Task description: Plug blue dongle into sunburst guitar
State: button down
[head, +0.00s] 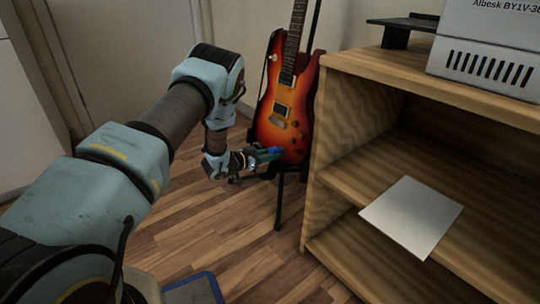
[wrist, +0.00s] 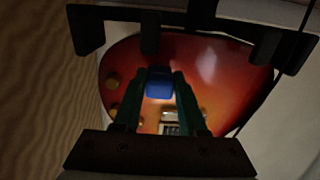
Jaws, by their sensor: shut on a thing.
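The sunburst guitar (head: 291,92) leans upright on a dark stand (head: 279,200) beside the wooden shelf. Its orange-red body (wrist: 205,62) fills the middle of the wrist view. My gripper (head: 268,154) is at the lower part of the guitar body in the head view. In the wrist view its two green fingers (wrist: 158,98) are shut on the blue dongle (wrist: 159,84), which shows between the fingertips with the guitar body behind it. The guitar's jack is not clearly visible, and I cannot tell whether the dongle touches the guitar.
A wooden shelf unit (head: 335,150) stands close to the right of the guitar, with a pale sheet (head: 412,216) on its middle board. A grey box (head: 490,50) and a black stand (head: 400,32) are on top.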

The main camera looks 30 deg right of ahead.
jog(key=shift+d, duration=0.2)
jog(key=shift+c, duration=1.9)
grip_release()
jog(key=p+v, duration=0.4)
jog(key=v, duration=0.6)
jog(key=shift+a, duration=0.4)
